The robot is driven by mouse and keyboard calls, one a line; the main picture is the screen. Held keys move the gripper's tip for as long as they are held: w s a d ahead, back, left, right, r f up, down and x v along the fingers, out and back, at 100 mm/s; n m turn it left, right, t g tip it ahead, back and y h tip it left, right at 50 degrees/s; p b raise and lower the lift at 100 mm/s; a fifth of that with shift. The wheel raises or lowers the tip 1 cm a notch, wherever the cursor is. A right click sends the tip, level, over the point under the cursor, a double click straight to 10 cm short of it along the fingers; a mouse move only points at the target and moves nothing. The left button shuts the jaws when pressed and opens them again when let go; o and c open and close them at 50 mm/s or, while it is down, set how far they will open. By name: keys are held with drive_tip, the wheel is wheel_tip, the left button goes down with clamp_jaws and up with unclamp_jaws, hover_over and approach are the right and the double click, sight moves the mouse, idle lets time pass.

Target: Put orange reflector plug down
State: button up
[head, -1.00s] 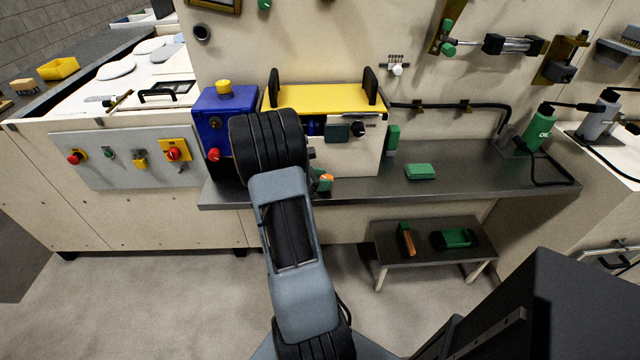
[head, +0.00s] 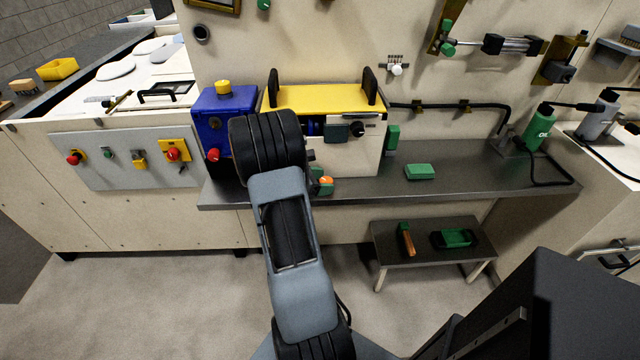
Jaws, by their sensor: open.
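The orange reflector plug (head: 327,181) shows as a small orange spot near the front edge of the grey shelf (head: 460,180), just right of my arm. My gripper (head: 321,182) is mostly hidden behind my own arm. Small green parts show on both sides of the orange spot and look like its fingertips, open around the plug. I cannot tell whether they touch it or whether the plug stands upright.
A blue box (head: 227,112) and a yellow-topped cream unit (head: 345,147) stand behind my arm. A green block (head: 420,172) lies on the shelf to the right, with bare room around it. A low stool (head: 420,256) below holds an orange-handled tool and a green tray.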

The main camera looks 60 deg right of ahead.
drive_tip(key=v, duration=1.2)
drive_tip(key=shift+r, duration=0.15)
drive_tip(key=s+a+r+m+t+y, duration=0.2)
drive_tip(key=a+m+t+y, duration=0.3)
drive_tip(key=a, duration=1)
drive_tip(key=s+a+r+m+t+y, duration=0.2)
drive_tip(key=a+m+t+y, duration=0.3)
drive_tip(key=a, duration=1)
drive_tip(key=shift+s+r+m+t+y, duration=0.4)
drive_tip(key=shift+m+y, duration=0.1)
drive_tip(key=shift+y, duration=0.2)
drive_tip(key=shift+a, duration=0.15)
